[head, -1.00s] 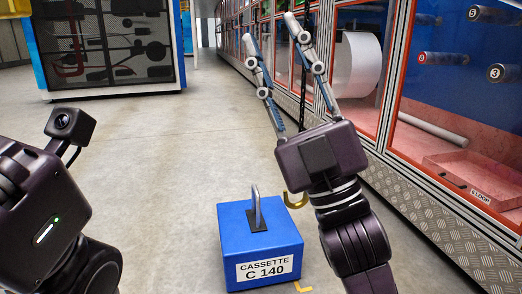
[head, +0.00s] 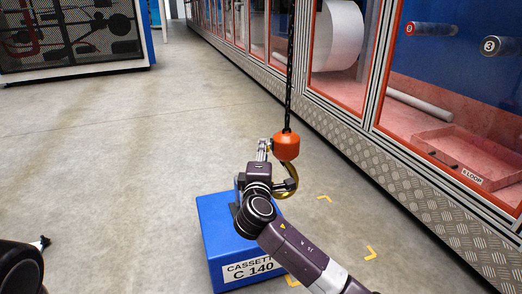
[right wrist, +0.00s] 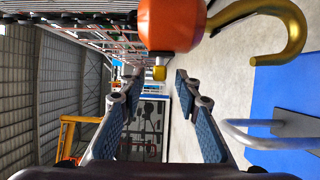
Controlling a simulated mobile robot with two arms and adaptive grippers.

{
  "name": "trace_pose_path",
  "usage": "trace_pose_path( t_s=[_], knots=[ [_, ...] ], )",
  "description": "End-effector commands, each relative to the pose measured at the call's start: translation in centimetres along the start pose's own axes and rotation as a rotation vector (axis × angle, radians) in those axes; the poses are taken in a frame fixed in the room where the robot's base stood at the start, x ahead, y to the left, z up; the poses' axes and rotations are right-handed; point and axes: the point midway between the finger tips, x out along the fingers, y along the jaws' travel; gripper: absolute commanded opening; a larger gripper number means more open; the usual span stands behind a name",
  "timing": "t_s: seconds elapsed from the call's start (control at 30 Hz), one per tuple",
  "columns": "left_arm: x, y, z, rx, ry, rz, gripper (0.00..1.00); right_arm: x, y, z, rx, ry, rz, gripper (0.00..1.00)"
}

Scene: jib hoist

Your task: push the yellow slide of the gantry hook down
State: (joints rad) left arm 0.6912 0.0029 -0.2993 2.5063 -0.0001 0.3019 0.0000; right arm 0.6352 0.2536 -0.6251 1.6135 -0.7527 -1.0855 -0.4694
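The gantry hook has an orange block (head: 286,147) on a black chain and a brass-coloured hook (head: 284,184) under it. It hangs above a blue cassette (head: 215,238) with a grey handle. In the right wrist view the orange block (right wrist: 172,24) and hook (right wrist: 290,35) are close at the top. A small yellow block (right wrist: 159,73), perhaps the slide, shows beside the orange block, between my fingertips in the picture. My right gripper (right wrist: 160,76) is open; whether it touches anything is unclear. It also shows by the hook in the head view (head: 268,150).
The black chain (head: 290,70) runs up from the block. Glazed orange-framed cabinets (head: 380,65) line the right side above a metal plinth (head: 400,165). Yellow floor marks (head: 371,252) lie right of the cassette.

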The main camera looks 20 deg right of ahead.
Motion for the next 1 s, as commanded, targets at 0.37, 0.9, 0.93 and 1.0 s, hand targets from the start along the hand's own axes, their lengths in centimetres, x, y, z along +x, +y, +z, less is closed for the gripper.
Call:
trace_pose_path(
  t_s=[0.37, 0.9, 0.93, 1.0],
  knots=[
    [-2.1, 0.6, -1.0, 0.000, 0.011, 0.003, 0.00, 3.9, -0.1, 0.0, 0.003, 0.001, 0.000, 0.30],
    [-2.3, 0.5, -0.5, -0.002, -0.001, -0.001, 0.00, 4.0, 0.1, -0.1, 0.004, 0.002, 0.000, 0.02],
    [-2.3, 0.5, -0.5, -0.002, -0.002, -0.001, 0.00, 4.0, 0.1, -0.1, 0.004, 0.002, 0.000, 0.00],
    [-2.3, 0.5, -0.5, -0.002, -0.002, -0.001, 0.00, 4.0, 0.1, -0.1, 0.004, 0.002, 0.000, 0.00]
  ],
)
